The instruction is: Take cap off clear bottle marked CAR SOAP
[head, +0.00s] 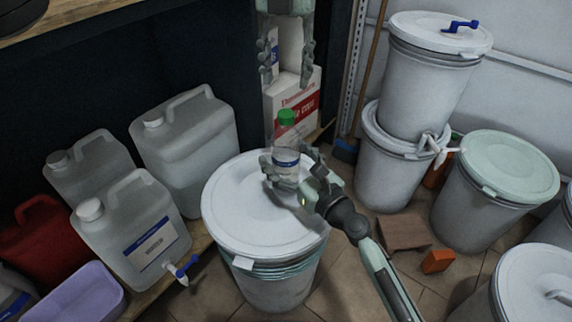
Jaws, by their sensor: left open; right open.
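A small clear bottle (286,158) with a green cap (286,117) stands upright on the white lid of a drum (238,215). It has a white and blue label, too small to read here. The cap is on the bottle. My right gripper (281,170) is open at the bottle's lower part, with its fingers to either side; I cannot tell whether they touch it. My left gripper (287,75) is open and empty, pointing down above and behind the bottle, clear of the cap.
White boxes with red print (293,103) stand behind the bottle. Translucent jugs (188,143) and a lilac tub (80,298) are at left. Stacked white drums (425,85) and a green-lidded drum (507,168) stand at right. Bricks (437,261) lie on the floor.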

